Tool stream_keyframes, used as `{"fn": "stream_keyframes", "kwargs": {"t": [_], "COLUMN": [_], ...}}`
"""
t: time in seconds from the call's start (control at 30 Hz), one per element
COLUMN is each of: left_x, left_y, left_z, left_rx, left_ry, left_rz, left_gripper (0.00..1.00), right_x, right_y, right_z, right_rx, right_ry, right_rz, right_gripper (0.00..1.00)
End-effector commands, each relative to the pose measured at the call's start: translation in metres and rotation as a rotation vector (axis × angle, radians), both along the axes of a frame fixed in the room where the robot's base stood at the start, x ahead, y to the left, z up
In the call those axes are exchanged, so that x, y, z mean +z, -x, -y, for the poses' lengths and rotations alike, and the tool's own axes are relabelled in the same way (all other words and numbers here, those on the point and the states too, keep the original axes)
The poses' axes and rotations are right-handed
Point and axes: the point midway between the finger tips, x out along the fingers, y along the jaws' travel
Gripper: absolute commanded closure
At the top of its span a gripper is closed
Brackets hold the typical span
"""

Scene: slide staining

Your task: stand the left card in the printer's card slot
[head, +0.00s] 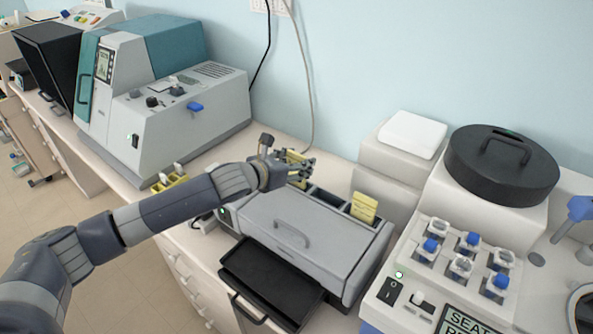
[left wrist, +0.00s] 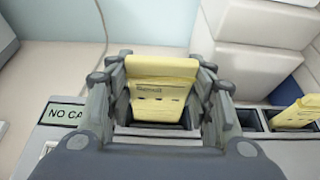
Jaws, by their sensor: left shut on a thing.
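A yellow card (left wrist: 160,95) is held upright between the fingers of my left gripper (left wrist: 163,110), which is shut on it. In the left wrist view its lower end is over or in a dark slot opening at the back of the printer; I cannot tell how deep it sits. In the head view my left gripper (head: 300,170) is at the back left of the grey printer (head: 290,232), and the card (head: 296,157) is partly hidden by the fingers. My right gripper is not in view.
Another yellow card (head: 364,207) stands tilted in the right slot of the printer. A black tray (head: 270,278) sticks out in front. A machine with blue-capped bottles (head: 470,240) stands right, a grey-teal machine (head: 180,105) left, and a yellow rack (head: 170,180) beside it.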

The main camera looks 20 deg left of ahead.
Motion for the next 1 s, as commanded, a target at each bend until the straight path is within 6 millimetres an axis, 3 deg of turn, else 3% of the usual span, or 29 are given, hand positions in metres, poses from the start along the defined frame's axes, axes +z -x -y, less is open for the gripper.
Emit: {"fn": "stream_keyframes", "kwargs": {"t": [0.2,0.4,0.63,0.67,0.73,1.0], "left_x": [-0.027,-0.03,-0.034,-0.033,-0.033,-0.033], "left_y": [0.0,0.0,0.0,0.0,0.0,0.0], "left_z": [0.0,0.0,0.0,0.0,0.0,0.0], "left_rx": [0.001,0.0,0.0,0.0,0.0,0.0], "left_ry": [0.001,0.0,0.0,0.0,0.0,0.0], "left_rz": [-0.003,0.0,-0.001,-0.001,-0.001,-0.001], "left_gripper": [0.73,0.73,0.73,0.47,0.31,0.31], "right_x": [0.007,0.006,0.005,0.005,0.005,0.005], "right_y": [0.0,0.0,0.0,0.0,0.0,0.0], "right_z": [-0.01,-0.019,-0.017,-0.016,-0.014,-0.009], "right_rx": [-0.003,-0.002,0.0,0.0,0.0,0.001], "right_ry": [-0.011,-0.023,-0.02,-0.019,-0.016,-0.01], "right_rz": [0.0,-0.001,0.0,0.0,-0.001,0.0], "right_gripper": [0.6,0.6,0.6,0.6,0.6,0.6]}}
